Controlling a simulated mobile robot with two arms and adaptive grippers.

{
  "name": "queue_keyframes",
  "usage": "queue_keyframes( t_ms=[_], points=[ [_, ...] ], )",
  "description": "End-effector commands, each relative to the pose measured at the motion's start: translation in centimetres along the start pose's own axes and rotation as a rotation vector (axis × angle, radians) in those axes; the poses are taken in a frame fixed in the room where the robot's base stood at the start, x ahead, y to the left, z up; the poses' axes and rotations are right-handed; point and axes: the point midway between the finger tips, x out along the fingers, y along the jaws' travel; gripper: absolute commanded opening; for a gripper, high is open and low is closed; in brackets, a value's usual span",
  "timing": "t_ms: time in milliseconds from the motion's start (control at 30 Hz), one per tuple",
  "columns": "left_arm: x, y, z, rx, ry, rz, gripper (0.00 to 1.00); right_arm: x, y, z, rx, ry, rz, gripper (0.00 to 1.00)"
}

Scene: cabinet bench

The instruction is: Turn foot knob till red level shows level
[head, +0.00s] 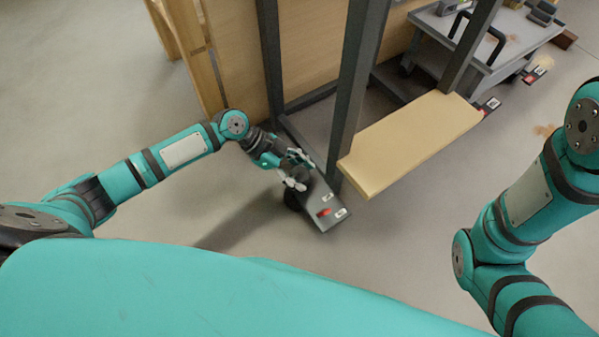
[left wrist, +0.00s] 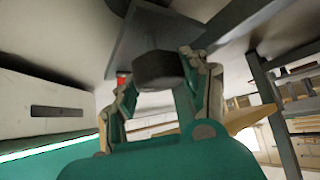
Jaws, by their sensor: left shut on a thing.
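My left gripper (head: 297,173) reaches down beside the cabinet's dark frame and is shut on a dark foot knob (head: 291,200). In the left wrist view the knob (left wrist: 158,69) is a black faceted block between the two fingers of the gripper (left wrist: 157,88). The knob is under a dark grey plate (head: 317,193) at the foot of the frame. A red level piece (head: 324,212) lies on the plate, with small white labels near it. It is too small to tell whether it reads level. My right gripper is out of view; only its arm shows.
A dark metal frame (head: 354,90) stands beside the plate, with a light wooden board (head: 410,140) to its right. A grey cart (head: 490,40) stands at the back right. The floor left of the plate is clear.

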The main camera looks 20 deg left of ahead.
Motion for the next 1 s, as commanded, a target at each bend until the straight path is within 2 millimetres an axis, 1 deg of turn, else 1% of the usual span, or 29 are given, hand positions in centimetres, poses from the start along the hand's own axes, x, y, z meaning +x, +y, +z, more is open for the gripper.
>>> queue_keyframes(
  t_ms=[67,100,267,533,633,767,1000],
  points=[
    [0.2,0.2,-0.2,-0.001,0.004,0.005,0.14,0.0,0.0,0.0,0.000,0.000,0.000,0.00],
    [0.2,0.2,-0.2,-0.001,0.004,0.005,0.48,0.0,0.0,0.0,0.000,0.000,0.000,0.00],
    [0.1,0.1,-0.1,-0.001,0.003,0.003,0.69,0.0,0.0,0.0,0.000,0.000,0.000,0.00],
    [0.0,0.0,-0.1,-0.001,0.002,0.000,0.69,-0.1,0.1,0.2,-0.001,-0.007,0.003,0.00],
    [-0.7,0.0,0.0,-0.001,0.001,-0.002,0.69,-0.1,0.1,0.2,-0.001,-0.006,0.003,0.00],
    [-2.7,0.0,0.1,-0.001,-0.001,-0.002,0.69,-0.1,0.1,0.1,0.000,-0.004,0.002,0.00],
    [-7.9,0.0,0.1,-0.001,-0.001,-0.001,0.69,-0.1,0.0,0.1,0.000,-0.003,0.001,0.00]
  ],
)
